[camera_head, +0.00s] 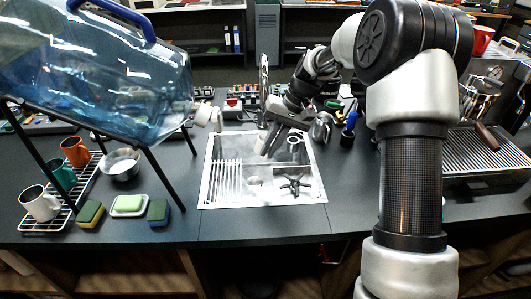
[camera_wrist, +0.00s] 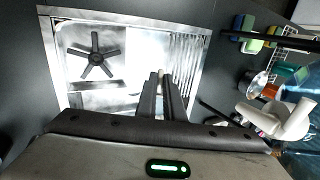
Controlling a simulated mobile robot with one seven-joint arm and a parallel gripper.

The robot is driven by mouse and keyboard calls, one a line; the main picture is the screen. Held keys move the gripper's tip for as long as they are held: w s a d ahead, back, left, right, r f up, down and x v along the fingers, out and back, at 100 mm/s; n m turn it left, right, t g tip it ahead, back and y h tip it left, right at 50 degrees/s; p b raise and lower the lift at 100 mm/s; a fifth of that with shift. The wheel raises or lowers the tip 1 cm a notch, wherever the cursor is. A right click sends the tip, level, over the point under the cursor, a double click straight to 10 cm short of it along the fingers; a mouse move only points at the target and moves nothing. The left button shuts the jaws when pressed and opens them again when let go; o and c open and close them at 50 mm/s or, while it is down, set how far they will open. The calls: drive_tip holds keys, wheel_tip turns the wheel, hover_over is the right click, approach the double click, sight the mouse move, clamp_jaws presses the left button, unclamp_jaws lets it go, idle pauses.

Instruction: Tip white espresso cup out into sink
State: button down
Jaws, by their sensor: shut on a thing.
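My gripper (camera_head: 268,149) is over the sink (camera_head: 211,196), pointing down and a little left. A small white thing, which looks like the espresso cup (camera_head: 260,144), shows at its fingertips. In the wrist view the two dark fingers (camera_wrist: 163,80) are close together, with a pale bit of the cup (camera_wrist: 162,69) just past their tips. The fingers hide most of the cup. I cannot tell how far it is tilted or whether anything is in it. The steel sink (camera_wrist: 204,55) lies below the fingers in the wrist view.
A black five-armed part (camera_head: 296,184) lies in the sink, in front of the faucet (camera_head: 263,85). A large blue water bottle (camera_head: 100,75) leans on a black stand at left. A rack with mugs (camera_head: 40,203) and sponges (camera_head: 128,205) stand left; an espresso machine (camera_head: 490,150) is right.

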drive_tip(key=shift+d+f+y+b, duration=0.5)
drive_tip(key=shift+y+b, duration=0.55)
drive_tip(key=shift+y, duration=0.25)
drive_tip(key=shift+d+f+y+b, duration=0.5)
drive_tip(key=shift+y+b, duration=0.5)
drive_tip(key=shift+y, duration=0.3)
drive_tip(key=shift+d+f+y+b, duration=0.4)
drive_tip(key=shift+d+y+b, duration=0.2)
drive_tip(key=shift+y+b, duration=0.6)
drive_tip(key=shift+r, duration=0.1)
